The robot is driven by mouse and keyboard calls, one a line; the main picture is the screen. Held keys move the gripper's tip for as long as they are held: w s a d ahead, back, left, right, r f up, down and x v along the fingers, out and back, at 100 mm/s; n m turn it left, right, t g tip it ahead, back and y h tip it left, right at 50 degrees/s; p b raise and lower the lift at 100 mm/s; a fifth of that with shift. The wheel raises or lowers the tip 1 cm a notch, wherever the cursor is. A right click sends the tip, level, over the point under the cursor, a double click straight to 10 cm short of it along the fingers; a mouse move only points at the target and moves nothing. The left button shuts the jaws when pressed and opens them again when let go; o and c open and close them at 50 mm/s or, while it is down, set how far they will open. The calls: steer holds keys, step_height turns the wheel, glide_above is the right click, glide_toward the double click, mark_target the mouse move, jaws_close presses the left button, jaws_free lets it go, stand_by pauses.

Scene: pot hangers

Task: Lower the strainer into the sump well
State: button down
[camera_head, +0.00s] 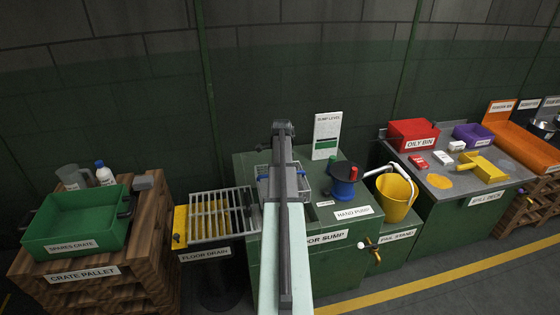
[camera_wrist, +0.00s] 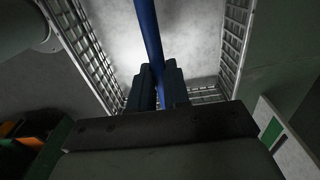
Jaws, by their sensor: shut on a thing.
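The strainer (camera_head: 263,173) is a grey wire-mesh basket over the top of the green floor sump cabinet (camera_head: 335,275), partly hidden behind my arm in the head view. In the wrist view its mesh walls (camera_wrist: 236,40) surround a pale floor, and a blue bar handle (camera_wrist: 148,35) crosses above it. My gripper (camera_wrist: 157,88) is shut on this blue handle, above the basket. The sump well opening is mostly hidden by my arm and the basket, so I cannot tell whether the basket is above the well or partly inside it.
A blue hand pump (camera_head: 343,185) with a red knob and a yellow bucket (camera_head: 394,198) stand close on the right. A floor drain grate (camera_head: 220,215) is close on the left, with a green crate (camera_head: 78,225) beyond. A sump level board (camera_head: 326,135) stands behind.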

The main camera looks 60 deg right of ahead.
steer(key=shift+s+a, duration=0.3)
steer(key=shift+a, duration=0.25)
steer(key=shift+s+a, duration=0.3)
steer(key=shift+a, duration=0.2)
steer(key=shift+d, duration=0.1)
step_height(320, 180, down, 16)
steer(key=shift+f, duration=0.25)
stand_by(1.5)
steer(key=c, duration=1)
jaws_free()
